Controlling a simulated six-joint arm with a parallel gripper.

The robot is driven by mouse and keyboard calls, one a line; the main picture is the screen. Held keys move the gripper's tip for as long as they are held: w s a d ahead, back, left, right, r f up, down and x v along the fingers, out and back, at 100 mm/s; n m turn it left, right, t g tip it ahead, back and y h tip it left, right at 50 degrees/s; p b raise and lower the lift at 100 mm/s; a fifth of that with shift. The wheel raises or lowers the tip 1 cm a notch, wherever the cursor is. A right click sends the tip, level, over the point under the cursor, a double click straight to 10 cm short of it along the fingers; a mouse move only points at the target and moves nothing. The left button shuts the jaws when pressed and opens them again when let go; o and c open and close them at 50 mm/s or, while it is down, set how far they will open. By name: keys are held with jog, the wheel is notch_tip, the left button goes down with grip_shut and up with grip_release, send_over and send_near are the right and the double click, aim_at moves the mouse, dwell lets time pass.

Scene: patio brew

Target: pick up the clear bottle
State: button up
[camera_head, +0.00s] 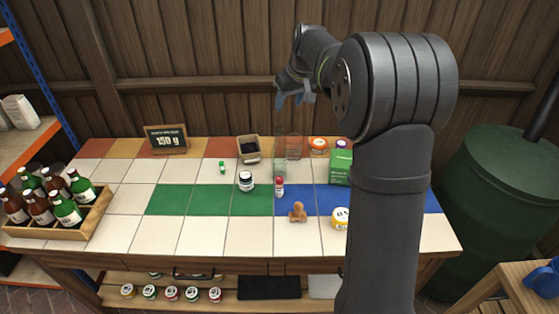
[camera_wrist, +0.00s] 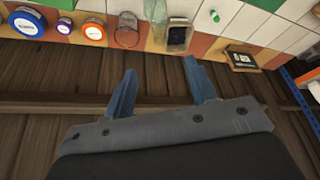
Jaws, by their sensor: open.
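A see-through, faintly greenish upright shape, which looks like the clear bottle (camera_head: 281,152), stands near the back of the tiled table, right of a small box. It also shows at the top of the wrist view (camera_wrist: 156,12), partly cut off by the frame edge. A clear round glass vessel (camera_head: 295,147) stands just to its right, and shows in the wrist view (camera_wrist: 127,36). My gripper (camera_head: 293,100) is open and empty, with blue fingers, high above the back of the table. In the wrist view my gripper (camera_wrist: 157,75) has its fingers well apart, over the wooden wall.
A box with dark contents (camera_head: 248,150) and an orange-lidded jar (camera_head: 319,145) flank the glassware. A red-capped bottle (camera_head: 279,187) and a white jar (camera_head: 246,182) stand in front. A crate of bottles (camera_head: 62,232) is at left. The front-left tiles are clear.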

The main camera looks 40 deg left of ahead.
aim_at(278, 134)
jog(key=shift+n, duration=0.3)
jog(key=x, duration=1.8)
jog(key=shift+w+a+r, duration=0.1)
jog(key=shift+a+r, duration=0.05)
jog(key=shift+a, duration=0.1)
grip_shut()
